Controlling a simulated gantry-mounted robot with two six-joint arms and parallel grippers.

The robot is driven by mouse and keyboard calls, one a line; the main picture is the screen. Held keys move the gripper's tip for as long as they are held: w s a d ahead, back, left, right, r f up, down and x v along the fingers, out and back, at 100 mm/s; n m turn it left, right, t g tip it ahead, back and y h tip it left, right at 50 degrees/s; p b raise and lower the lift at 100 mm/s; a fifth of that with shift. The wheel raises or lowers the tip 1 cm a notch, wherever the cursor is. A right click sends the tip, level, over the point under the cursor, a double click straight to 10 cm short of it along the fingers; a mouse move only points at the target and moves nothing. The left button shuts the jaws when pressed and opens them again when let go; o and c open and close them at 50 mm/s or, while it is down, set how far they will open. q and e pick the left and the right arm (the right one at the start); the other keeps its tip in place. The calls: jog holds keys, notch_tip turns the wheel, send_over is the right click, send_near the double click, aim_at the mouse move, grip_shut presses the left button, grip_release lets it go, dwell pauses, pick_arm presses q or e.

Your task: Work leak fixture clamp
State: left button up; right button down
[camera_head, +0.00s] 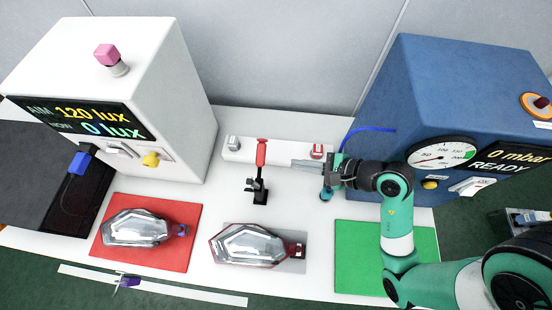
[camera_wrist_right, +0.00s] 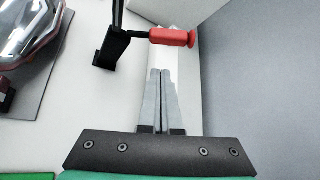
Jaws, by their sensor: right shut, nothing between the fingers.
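The clamp has a red handle (camera_head: 262,152) and a black base (camera_head: 258,192) on the white table, behind the grey fixture plate (camera_head: 292,265). A clear tail lamp with a red rim (camera_head: 248,245) lies on that plate. My right gripper (camera_head: 294,163) is shut and empty, its fingertips just right of the red handle. In the right wrist view, the shut fingers (camera_wrist_right: 160,72) point toward the red handle (camera_wrist_right: 172,37), with a small gap in the picture. The black clamp base (camera_wrist_right: 111,50) is left of them. My left gripper is not in view.
A second lamp (camera_head: 135,228) lies on a red mat (camera_head: 180,261). A green mat (camera_head: 350,275) is at right. A blue tester (camera_head: 440,90) reads 0 mbar READY. A white box (camera_head: 165,75) reads 0 lux. A white strip (camera_head: 285,151) lies behind the clamp.

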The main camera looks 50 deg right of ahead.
aim_at(260, 162)
jog(key=b+x, duration=0.4)
jog(key=x, duration=0.6)
jog(key=shift+d+r, duration=0.15)
jog(key=shift+r, duration=0.05)
